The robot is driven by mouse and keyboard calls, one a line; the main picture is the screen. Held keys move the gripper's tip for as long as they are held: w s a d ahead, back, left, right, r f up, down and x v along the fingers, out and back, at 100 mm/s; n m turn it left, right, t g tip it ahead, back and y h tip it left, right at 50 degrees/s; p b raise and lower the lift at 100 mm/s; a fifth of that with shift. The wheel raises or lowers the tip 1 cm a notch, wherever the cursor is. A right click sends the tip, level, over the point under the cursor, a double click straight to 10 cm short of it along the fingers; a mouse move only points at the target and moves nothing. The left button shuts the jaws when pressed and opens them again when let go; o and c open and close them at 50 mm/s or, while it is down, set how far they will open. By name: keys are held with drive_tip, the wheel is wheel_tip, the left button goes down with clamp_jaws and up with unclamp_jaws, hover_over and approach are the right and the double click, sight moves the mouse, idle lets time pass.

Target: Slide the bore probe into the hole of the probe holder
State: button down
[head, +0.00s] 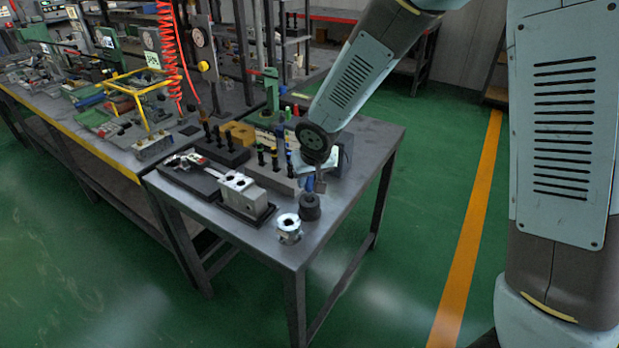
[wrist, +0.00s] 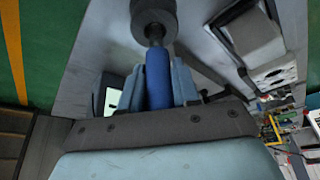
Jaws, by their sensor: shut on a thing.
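The bore probe has a blue handle (wrist: 158,78) and a short thin dark shaft. My gripper (wrist: 157,90) is shut on the handle, with one finger on each side of it in the wrist view. In the head view my gripper (head: 318,184) is over the right part of the table, partly hidden by my wrist. The probe holder looks like a dark round cylinder (head: 310,206) standing upright beside and just in front of the gripper; it also shows in the wrist view (wrist: 153,14). The shaft meets the cylinder in the wrist view, but whether it is inside the hole I cannot tell.
A silvery metal fitting (head: 289,229) stands near the table's front edge. A grey valve block (head: 245,194) sits in a black tray to the left. Racks with upright tools (head: 270,172) stand behind.

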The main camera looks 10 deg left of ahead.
drive_tip(key=c, duration=0.8)
unclamp_jaws()
drive_tip(key=shift+r, duration=0.1)
drive_tip(key=v, duration=1.2)
drive_tip(key=shift+d, duration=0.1)
